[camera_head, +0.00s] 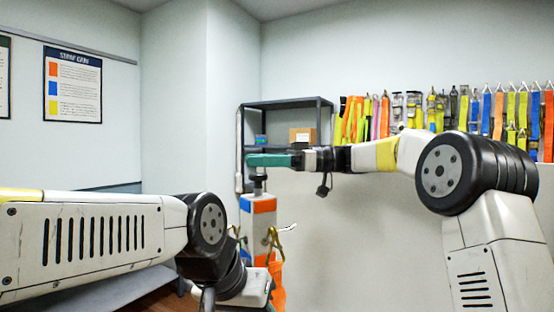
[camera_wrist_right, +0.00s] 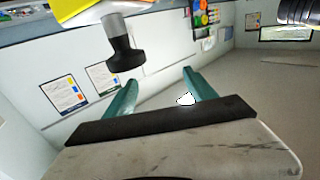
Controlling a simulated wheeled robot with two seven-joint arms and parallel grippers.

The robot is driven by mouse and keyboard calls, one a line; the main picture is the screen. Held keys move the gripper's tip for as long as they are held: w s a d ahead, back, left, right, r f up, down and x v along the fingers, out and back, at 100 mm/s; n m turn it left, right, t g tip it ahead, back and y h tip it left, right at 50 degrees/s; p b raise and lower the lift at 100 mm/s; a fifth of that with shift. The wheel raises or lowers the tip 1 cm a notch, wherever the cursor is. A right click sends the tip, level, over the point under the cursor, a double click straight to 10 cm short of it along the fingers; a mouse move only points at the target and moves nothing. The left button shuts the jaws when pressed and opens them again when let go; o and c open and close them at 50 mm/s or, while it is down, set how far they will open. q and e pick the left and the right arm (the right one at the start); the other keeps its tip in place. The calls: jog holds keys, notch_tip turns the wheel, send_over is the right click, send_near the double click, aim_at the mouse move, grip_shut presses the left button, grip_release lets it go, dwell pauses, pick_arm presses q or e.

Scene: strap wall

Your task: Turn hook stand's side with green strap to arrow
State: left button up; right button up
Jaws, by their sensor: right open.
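The hook stand (camera_head: 246,225) is a pale post with blue and orange patches near its top. Brass hooks and an orange strap (camera_head: 277,285) hang on it; I see no green strap on it. A small white curved shape (camera_head: 288,228) beside it may be the arrow. My right gripper (camera_head: 268,160), with teal fingers, is level just above the stand's dark top. In the right wrist view its fingers (camera_wrist_right: 158,90) are apart and empty; a grey and black knob (camera_wrist_right: 124,55) shows beyond them. My left arm's end is low in front of the stand, its fingers out of sight.
A dark shelf (camera_head: 285,104) with a cardboard box (camera_head: 302,137) stands behind the stand. Many coloured straps (camera_head: 440,110) hang along the right wall. A strap poster (camera_head: 73,85) is on the left wall. The space right of the stand looks clear.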

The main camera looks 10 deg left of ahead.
jog(key=s+d+r, duration=0.1)
jog(key=s+d, duration=0.3)
jog(key=s, duration=0.8)
jog(key=shift+d, duration=0.3)
jog(key=shift+r, duration=0.1)
